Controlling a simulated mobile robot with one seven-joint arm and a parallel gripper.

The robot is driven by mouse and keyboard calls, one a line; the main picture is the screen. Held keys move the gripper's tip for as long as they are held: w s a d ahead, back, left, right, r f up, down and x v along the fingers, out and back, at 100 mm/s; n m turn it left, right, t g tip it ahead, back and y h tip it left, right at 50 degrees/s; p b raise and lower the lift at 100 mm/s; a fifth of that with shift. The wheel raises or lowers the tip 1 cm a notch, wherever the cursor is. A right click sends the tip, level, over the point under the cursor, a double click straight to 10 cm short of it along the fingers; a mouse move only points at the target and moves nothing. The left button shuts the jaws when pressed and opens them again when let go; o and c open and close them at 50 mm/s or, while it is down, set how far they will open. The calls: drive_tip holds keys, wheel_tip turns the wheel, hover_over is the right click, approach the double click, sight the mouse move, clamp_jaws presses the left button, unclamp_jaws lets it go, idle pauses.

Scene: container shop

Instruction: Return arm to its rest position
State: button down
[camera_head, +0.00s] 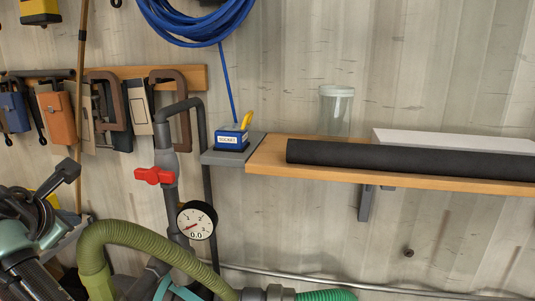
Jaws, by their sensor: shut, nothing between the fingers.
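I cannot make out my gripper or its fingertips anywhere in the head view. No part that I can clearly tell as my arm shows either, so its pose is not visible.
A wooden shelf (450,181) holds a black roll (410,157), a clear jar (337,108) and a white box (470,139). A blue box (231,138) sits at its left end. A pipe with a red valve handle (154,176), a gauge (197,220) and a green hose (125,231) fill the lower left.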

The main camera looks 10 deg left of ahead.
drive_tip(key=d+r+m+t+y+b, duration=0.2)
drive_tip(key=d+r+m+t+b, duration=0.25)
drive_tip(key=d+m, duration=0.3)
drive_tip(key=d+r+m+t+y+b, duration=0.25)
drive_tip(key=d+r+m, duration=0.25)
drive_tip(key=d+m, duration=0.3)
drive_tip(key=s+d+r+m+t+h+b, duration=0.2)
drive_tip(key=s+d+m+t+h, duration=0.3)
drive_tip(key=d+m, duration=0.3)
drive_tip(key=s+d+r+m+t+h+b, duration=0.3)
drive_tip(key=s+d+m, duration=0.5)
drive_tip(key=d, duration=0.8)
drive_tip(key=shift+d+r+t+h, duration=0.15)
drive_tip(key=shift+d+t+h, duration=0.15)
drive_tip(key=shift+t+h, duration=0.7)
